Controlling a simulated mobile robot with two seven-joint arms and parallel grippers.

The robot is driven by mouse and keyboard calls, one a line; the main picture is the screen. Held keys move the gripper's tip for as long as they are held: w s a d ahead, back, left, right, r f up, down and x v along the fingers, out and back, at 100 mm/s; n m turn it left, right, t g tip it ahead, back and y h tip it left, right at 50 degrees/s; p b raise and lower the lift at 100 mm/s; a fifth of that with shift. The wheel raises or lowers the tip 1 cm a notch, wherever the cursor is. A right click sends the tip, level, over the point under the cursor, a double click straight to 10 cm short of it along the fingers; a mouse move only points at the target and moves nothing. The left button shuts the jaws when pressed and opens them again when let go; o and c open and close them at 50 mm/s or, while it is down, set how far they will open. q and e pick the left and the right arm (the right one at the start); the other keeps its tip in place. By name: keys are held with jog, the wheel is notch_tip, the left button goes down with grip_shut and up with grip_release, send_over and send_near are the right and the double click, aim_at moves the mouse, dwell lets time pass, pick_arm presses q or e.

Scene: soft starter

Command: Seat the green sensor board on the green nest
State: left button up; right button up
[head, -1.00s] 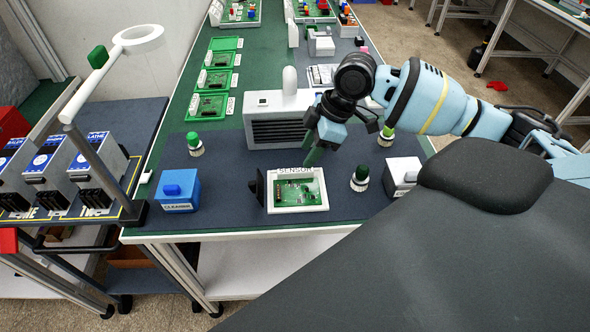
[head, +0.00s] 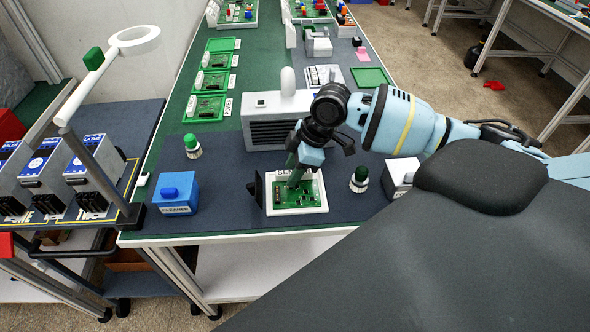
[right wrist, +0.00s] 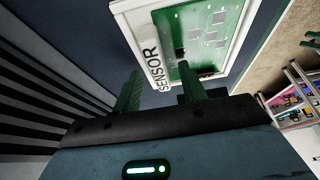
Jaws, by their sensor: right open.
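The green sensor board (head: 310,192) lies in a white tray (head: 298,209) labelled SENSOR near the front of the bench. It also shows in the right wrist view (right wrist: 215,35). My right gripper (head: 294,180) reaches down over the tray's rear edge, by the label. In the right wrist view its two green fingers (right wrist: 158,88) are apart with nothing between them; one overlaps the board in the picture. I cannot tell whether it touches. A flat green square (head: 370,77) lies farther back; I cannot tell for certain if it is the green nest. My left gripper is out of view.
A grey vented box (head: 272,135) stands behind the tray. Green trays with boards (head: 208,107) line the left.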

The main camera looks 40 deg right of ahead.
dwell(0.4)
jog(key=shift+f, duration=0.1)
grip_shut()
notch_tip(320, 180, up, 10)
jog(key=shift+p, duration=0.35)
